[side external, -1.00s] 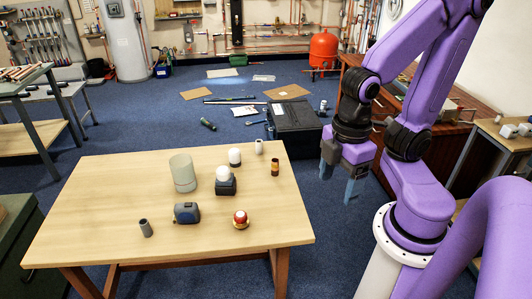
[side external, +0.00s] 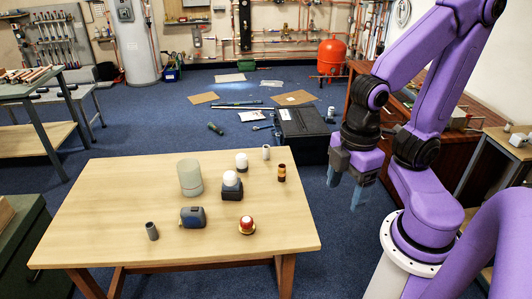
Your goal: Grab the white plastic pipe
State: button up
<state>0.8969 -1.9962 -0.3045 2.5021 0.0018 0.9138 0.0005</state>
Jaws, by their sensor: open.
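A small white pipe (side external: 266,152) stands upright near the far right part of the wooden table (side external: 110,235). It looks like the white plastic pipe. My gripper (side external: 344,190) hangs beyond the table's right edge, fingers pointing down. It is open and empty, well to the right of the pipe and apart from it.
Near the pipe stand a brown-and-black cylinder (side external: 281,173), a white-topped piece (side external: 241,161) and a white dome on a dark block (side external: 231,186). A wide grey-green cylinder (side external: 190,178), tape measure (side external: 193,217), red-topped piece (side external: 247,225) and dark grey tube (side external: 152,231) also stand there.

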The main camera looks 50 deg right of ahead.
jog(key=shift+c, duration=0.6)
jog(key=w+f+m+t, duration=0.3)
jog(key=w+t, duration=0.1)
jog(key=w, duration=1.4)
jog(key=w+d+f+m+t+y, duration=0.1)
jog(key=w+d+f, duration=0.1)
jog(key=w+d, duration=0.4)
jog(key=w+d+f+t, duration=0.2)
jog(key=w+d, duration=0.1)
jog(key=w, duration=0.5)
jog(key=w+d+f+m+t+y, duration=0.1)
jog(key=w+d+f, duration=0.2)
jog(key=d, duration=0.4)
jog(key=w+d+f+m+t, duration=0.1)
jog(key=w+d+f, duration=0.15)
jog(key=d, duration=0.45)
jog(key=m+t+y, duration=0.2)
jog(key=t+y, duration=0.1)
send_near(266, 148)
jog(key=x, duration=0.4)
jog(key=shift+f, duration=0.1)
jog(key=shift+r+x, duration=0.15)
jog(key=shift+x, duration=1.3)
jog(key=shift+r+x, duration=0.1)
jog(key=shift+x, duration=1.35)
jog(key=c, duration=1)
